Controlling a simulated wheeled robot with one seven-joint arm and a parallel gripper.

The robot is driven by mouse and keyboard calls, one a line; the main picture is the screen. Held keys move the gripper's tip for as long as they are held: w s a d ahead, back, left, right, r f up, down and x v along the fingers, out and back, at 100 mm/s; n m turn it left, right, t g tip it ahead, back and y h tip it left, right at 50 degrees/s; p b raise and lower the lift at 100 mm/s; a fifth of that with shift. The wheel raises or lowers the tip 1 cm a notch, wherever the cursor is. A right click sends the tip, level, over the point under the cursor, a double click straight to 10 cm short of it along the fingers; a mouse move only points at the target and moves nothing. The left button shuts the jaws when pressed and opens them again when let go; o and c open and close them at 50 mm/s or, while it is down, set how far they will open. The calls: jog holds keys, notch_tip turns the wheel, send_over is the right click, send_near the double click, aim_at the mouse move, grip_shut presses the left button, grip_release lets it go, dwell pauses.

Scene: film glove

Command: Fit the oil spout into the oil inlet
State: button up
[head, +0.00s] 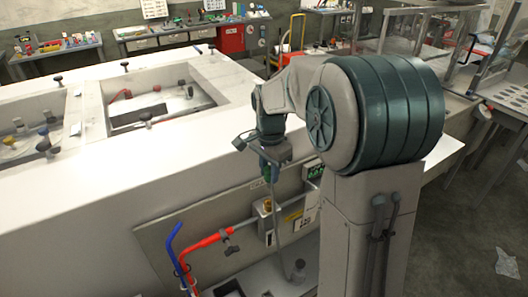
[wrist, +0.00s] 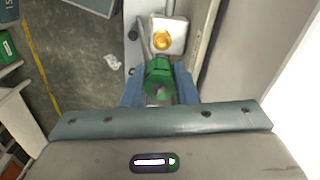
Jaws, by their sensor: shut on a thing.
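The oil spout (wrist: 158,78) is a green round piece between the blue fingers of my gripper (wrist: 158,92), which is shut on it. In the wrist view the oil inlet, a yellow-orange ring (wrist: 162,41) on a pale block, lies just beyond the spout, apart from it in the picture. In the head view my gripper (head: 268,165) points down above the machine's low front bay, and a bit of the green spout shows under it. A yellow part (head: 267,205), seemingly the inlet, sits below on a pale box. The spout's lower end is hidden in the wrist view.
A red pipe (head: 206,241) with a valve and a blue pipe (head: 173,243) stand left of the box. The white machine housing (head: 120,205) rises behind. A thin grey rod (head: 276,222) runs below my gripper. Open floor (wrist: 85,65) lies left in the wrist view.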

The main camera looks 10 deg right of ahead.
aim_at(269, 185)
jog(key=shift+w, duration=0.4)
jog(key=shift+s, duration=0.1)
jog(key=shift+s+d, duration=0.1)
jog(key=shift+f+b, duration=2.2)
jog(key=shift+f, duration=0.7)
jog(key=shift+f+b, duration=1.1)
jog(key=shift+f, duration=0.4)
jog(key=o, duration=1.1)
jog(key=shift+c, duration=0.2)
jog(key=shift+r, duration=0.1)
